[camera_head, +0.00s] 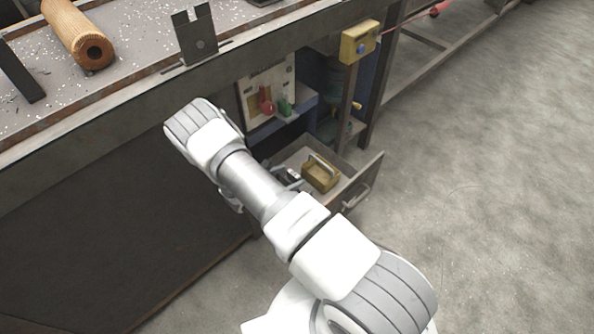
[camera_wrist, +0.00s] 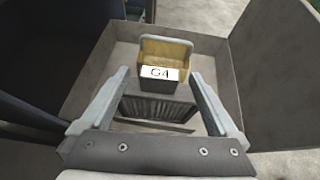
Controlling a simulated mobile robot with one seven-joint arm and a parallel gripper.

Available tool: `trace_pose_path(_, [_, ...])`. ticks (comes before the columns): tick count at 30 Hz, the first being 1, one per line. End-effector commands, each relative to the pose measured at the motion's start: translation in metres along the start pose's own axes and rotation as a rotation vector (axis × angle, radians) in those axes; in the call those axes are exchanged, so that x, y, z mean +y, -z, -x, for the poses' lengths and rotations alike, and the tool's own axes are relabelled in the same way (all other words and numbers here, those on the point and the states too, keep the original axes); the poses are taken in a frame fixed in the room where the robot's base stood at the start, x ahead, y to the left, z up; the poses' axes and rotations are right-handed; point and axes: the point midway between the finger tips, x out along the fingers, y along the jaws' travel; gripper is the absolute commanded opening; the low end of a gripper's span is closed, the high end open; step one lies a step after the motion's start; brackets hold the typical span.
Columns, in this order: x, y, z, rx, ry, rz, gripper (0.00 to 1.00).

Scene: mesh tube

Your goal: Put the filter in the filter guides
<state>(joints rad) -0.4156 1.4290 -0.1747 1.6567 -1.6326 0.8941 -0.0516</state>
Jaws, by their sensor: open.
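In the wrist view, a dark ribbed block with a white "G4" label, which looks like the filter (camera_wrist: 158,108), lies in an open drawer (camera_wrist: 83,82). My gripper (camera_wrist: 160,77) is open, with one finger on each side of the block. I cannot tell whether the fingers touch it. In the head view, my arm hides most of the gripper and part of the drawer (camera_head: 364,178). I cannot identify the filter guides with certainty in either view.
A yellow box with a raised handle (camera_head: 320,173) sits in the drawer just beyond the block. The drawer walls surround the gripper closely. Above is a workbench with a wooden roller (camera_head: 75,30) and a dark metal bracket (camera_head: 195,35). Open concrete floor lies to the right.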

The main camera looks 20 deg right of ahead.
Motion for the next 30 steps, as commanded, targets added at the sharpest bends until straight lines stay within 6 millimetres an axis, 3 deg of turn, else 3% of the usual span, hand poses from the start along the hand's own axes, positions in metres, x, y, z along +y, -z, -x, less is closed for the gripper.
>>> trace_pose_path(1, [0.001,-0.002,0.015,0.001,-0.003,0.002,0.96])
trace_pose_path(6, [0.001,-0.002,0.046,0.000,-0.003,0.002,0.96])
trace_pose_path(12, [0.000,-0.001,0.064,0.001,0.000,-0.001,0.96])
trace_pose_path(15, [0.002,-0.010,0.070,0.005,0.013,-0.033,0.96])
trace_pose_path(17, [0.004,-0.022,0.075,0.009,0.030,-0.072,0.96])
trace_pose_path(22, [0.006,-0.076,0.095,0.038,0.109,-0.254,0.96])
trace_pose_path(30, [-0.010,-0.161,0.135,0.107,0.245,-0.571,0.96])
